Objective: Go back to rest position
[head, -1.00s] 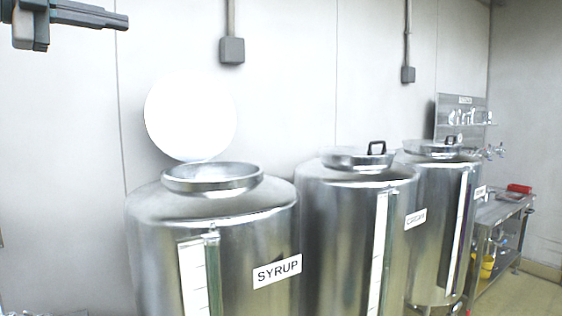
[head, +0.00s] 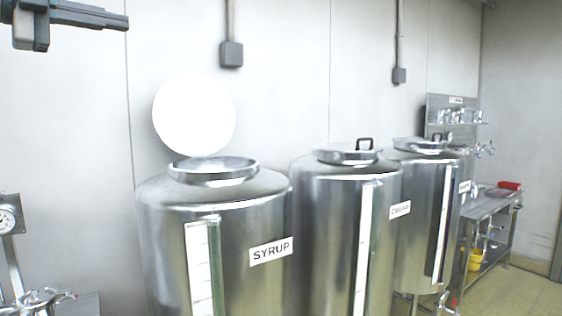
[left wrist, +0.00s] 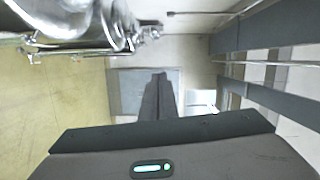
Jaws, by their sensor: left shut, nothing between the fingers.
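My left gripper (head: 118,20) shows at the top left of the head view, with its fingers together, pointing right, and empty. It is in front of the pale wall and apart from the tanks. In the left wrist view the shut fingers (left wrist: 159,92) show with nothing between them. My right gripper is not in view.
A steel SYRUP tank (head: 215,240) has its round lid (head: 194,115) raised. Two closed tanks (head: 345,215) (head: 430,200) stand to its right. A steel bench (head: 482,208) stands at the far right, beside open floor (head: 520,285). A gauge (head: 9,219) shows at the left edge.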

